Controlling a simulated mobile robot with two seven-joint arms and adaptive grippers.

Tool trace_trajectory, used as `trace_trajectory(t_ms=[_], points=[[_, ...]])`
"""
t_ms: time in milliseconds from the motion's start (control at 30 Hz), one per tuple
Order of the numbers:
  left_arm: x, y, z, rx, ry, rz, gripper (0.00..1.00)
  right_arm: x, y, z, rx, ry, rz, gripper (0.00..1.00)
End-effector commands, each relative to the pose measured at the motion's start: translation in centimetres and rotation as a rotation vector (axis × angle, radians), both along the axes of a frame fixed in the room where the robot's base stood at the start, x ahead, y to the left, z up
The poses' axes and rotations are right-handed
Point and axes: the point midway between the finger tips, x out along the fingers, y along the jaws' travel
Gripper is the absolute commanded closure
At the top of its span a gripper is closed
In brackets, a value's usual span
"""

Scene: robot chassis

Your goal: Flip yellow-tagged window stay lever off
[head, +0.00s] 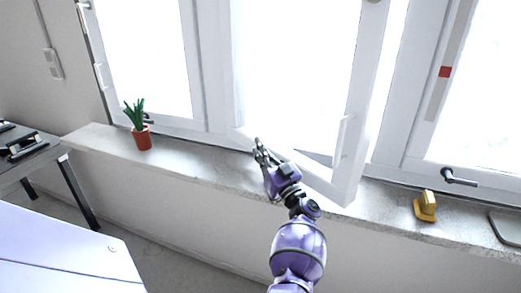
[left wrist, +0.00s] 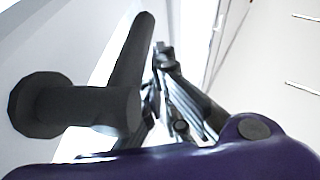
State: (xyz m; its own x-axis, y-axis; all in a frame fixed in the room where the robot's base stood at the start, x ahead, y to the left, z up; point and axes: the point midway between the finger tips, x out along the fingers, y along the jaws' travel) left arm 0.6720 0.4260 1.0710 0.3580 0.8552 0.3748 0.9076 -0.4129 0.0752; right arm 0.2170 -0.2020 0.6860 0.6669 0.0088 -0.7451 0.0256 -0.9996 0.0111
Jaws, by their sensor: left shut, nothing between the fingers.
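My left gripper (head: 258,150) is shut and empty above the sill, at the lower edge of the open middle window sash (head: 332,185). In the left wrist view, the gripper's fingertips (left wrist: 163,58) are just right of a dark lever (left wrist: 132,75) with a round base. The lever points up in that picture. I cannot tell whether the fingers touch it. In the head view my gripper and arm seem to hide this lever. No yellow tag shows on it. A yellow object (head: 425,207) stands on the sill at the right. My right gripper is not in view.
A potted plant (head: 141,130) stands on the window sill (head: 190,160) at the left. A dark window handle (head: 458,178) and a red patch (head: 444,71) are on the right window. A table (head: 30,150) with dark items is at far left. The sill between plant and gripper is clear.

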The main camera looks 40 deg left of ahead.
Motion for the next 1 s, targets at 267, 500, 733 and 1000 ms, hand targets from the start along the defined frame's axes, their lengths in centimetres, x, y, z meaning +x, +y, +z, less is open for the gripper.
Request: trace_trajectory(t_ms=[267,500,733,1000], points=[[-0.5,0.1,6.0,-0.001,-0.020,-0.006,1.00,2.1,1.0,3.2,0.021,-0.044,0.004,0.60],[-2.3,-3.5,8.4,-0.004,-0.007,-0.005,1.00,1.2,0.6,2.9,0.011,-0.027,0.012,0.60],[-3.3,-5.4,10.4,-0.001,-0.004,-0.004,1.00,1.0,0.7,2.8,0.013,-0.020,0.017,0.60],[-3.4,-5.8,10.8,0.000,0.000,-0.004,1.00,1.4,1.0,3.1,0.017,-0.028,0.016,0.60]])
